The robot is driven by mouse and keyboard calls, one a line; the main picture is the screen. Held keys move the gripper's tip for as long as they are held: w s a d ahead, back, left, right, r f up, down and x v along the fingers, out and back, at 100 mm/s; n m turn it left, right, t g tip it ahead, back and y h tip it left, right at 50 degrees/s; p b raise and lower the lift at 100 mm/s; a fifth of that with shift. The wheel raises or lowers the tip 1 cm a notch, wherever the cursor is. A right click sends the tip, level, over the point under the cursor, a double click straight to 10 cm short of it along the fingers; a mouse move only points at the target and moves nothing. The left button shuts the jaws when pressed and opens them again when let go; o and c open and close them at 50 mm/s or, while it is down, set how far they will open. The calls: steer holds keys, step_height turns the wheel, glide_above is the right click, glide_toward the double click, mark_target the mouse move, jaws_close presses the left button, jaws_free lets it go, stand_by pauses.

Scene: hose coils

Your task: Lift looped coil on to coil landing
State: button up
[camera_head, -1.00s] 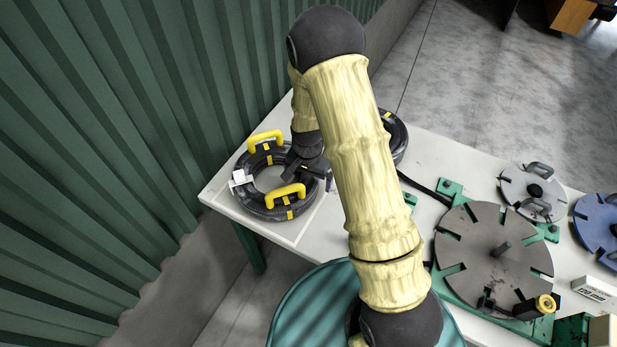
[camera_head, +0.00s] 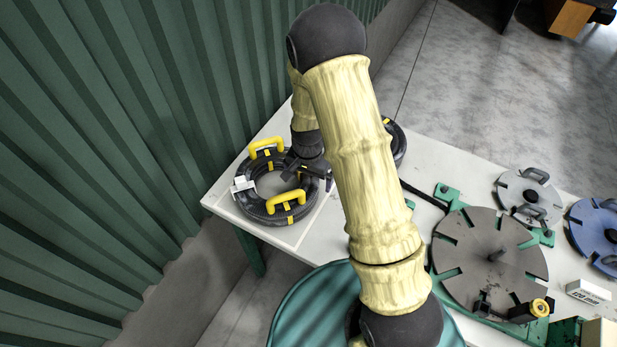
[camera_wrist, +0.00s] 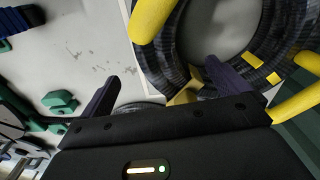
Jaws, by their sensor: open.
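A black hose coil (camera_head: 252,207) with two yellow handles, yellow bands and a white tag lies flat at the left end of the white table. A thin-outlined square (camera_head: 291,237) is under it; I cannot tell whether this is the coil landing. My gripper (camera_head: 308,172) is at the coil's right side, with its fingers apart. In the wrist view, the open gripper (camera_wrist: 163,74) has one finger over the coil (camera_wrist: 185,75) and the other over bare table. Neither finger visibly grips a handle. A second black coil (camera_head: 399,143) is mostly hidden behind my arm.
A large grey slotted disc (camera_head: 475,240) on a green base stands to the right, with a smaller grey disc (camera_head: 519,197) and a blue disc (camera_head: 592,222) beyond. A corrugated green wall (camera_head: 120,130) rises close on the left. A white box (camera_head: 588,291) is at right.

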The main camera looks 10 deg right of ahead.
steer(key=shift+r, duration=0.4)
steer(key=shift+r, duration=0.1)
step_height(320, 180, up, 17)
steer(key=b, duration=0.2)
steer(key=shift+s+a, duration=0.15)
steer(key=shift+s, duration=0.15)
steer(key=shift+r, duration=0.1)
stand_by(0.8)
steer(key=s+d+n+t, duration=0.1)
steer(key=s+d+n, duration=0.2)
steer(key=s, duration=0.4)
steer(key=s+d+n+t, duration=0.1)
steer(key=s+d+n, duration=0.2)
steer(key=s, duration=0.3)
steer(key=shift+s+d+f+n, duration=0.3)
steer(key=shift+s+d+f, duration=0.05)
steer(key=shift+f, duration=0.1)
